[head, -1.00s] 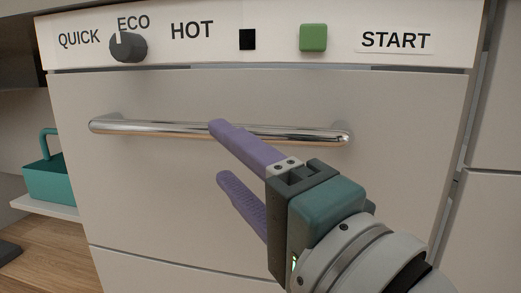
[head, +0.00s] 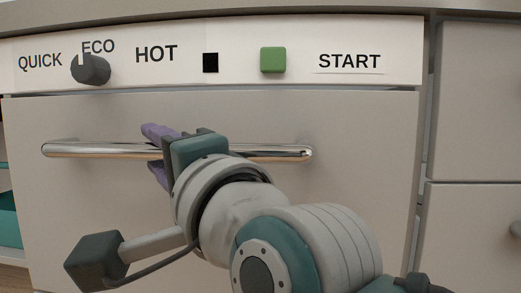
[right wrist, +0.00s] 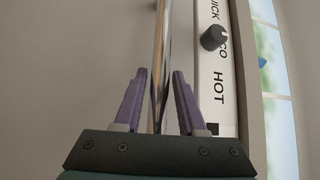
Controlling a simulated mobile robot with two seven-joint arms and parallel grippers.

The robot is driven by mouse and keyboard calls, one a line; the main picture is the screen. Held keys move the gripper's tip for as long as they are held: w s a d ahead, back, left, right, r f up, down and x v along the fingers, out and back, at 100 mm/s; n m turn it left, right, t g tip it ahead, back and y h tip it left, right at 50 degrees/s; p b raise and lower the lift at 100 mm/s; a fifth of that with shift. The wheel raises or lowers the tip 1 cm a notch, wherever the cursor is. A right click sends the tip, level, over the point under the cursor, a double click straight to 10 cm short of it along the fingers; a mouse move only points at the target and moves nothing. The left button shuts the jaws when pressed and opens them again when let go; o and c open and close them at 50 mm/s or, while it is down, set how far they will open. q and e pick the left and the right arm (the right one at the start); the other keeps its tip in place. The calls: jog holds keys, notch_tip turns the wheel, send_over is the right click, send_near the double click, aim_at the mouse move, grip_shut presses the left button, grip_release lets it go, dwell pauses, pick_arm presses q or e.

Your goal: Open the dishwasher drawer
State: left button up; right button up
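The dishwasher drawer (head: 330,210) is a pale flat front and looks shut. Its polished bar handle (head: 95,150) runs across the upper part. My right gripper (head: 152,152) is at the left-middle part of the handle, with one purple finger above the bar and one below. In the right wrist view the handle (right wrist: 164,40) passes between the two fingers of my right gripper (right wrist: 159,74), which are apart with a gap on each side of the bar. My own wrist hides part of the handle in the head view. My left gripper is not in view.
Above the drawer is a white panel with a dark knob (head: 91,69), a black square (head: 210,62) and a green button (head: 273,60). Cabinet fronts (head: 480,110) stand at the right. A teal object (head: 9,220) shows at the left edge.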

grip_shut()
dwell(1.1)
